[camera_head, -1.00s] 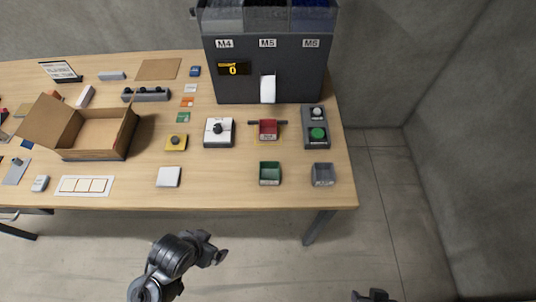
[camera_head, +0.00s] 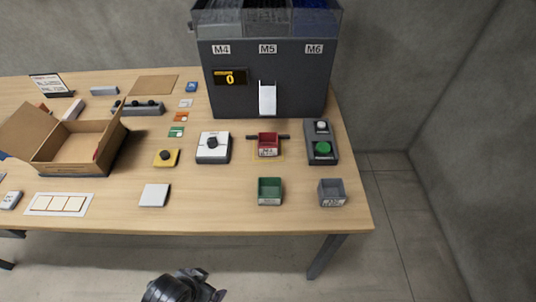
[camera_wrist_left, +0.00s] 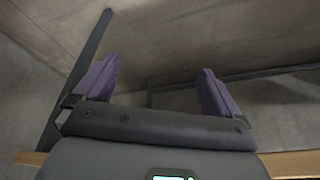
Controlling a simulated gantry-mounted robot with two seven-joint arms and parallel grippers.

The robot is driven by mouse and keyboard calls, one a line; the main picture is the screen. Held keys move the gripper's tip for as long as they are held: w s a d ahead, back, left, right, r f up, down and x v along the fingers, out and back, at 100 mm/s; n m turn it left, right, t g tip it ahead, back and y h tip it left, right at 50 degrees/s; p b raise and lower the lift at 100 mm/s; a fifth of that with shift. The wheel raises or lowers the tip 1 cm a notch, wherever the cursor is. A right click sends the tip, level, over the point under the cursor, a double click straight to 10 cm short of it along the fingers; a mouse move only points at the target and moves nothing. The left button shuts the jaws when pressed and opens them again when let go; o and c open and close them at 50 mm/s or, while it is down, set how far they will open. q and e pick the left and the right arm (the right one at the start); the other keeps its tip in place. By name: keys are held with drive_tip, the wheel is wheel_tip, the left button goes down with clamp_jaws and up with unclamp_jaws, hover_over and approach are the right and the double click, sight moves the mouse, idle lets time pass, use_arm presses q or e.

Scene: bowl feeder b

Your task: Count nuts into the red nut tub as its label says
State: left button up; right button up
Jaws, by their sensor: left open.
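The red nut tub (camera_head: 268,145) sits below the dispenser's chute, with a dark bar across its back and a label too small to read. The bowl feeder (camera_head: 266,85) is a tall dark dispenser marked M4, M5 and M6, with a display reading 0 and a white chute (camera_head: 268,98). A selector knob box (camera_head: 213,147) is left of the tub. A control box (camera_head: 321,143) with a green and a white button is right of it. My left gripper (camera_wrist_left: 158,85) is open and empty, its purple fingers apart, in front of the table. My right gripper is out of view.
A green bin (camera_head: 270,191) and a grey bin (camera_head: 331,193) stand near the table's front edge. A yellow button box (camera_head: 165,157), a white pad (camera_head: 155,195) and an open cardboard box (camera_head: 75,147) lie leftward. Bare wood (camera_head: 215,200) separates pad and green bin.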

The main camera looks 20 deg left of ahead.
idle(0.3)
use_arm(q)
clamp_jaws()
idle(0.5)
idle(1.1)
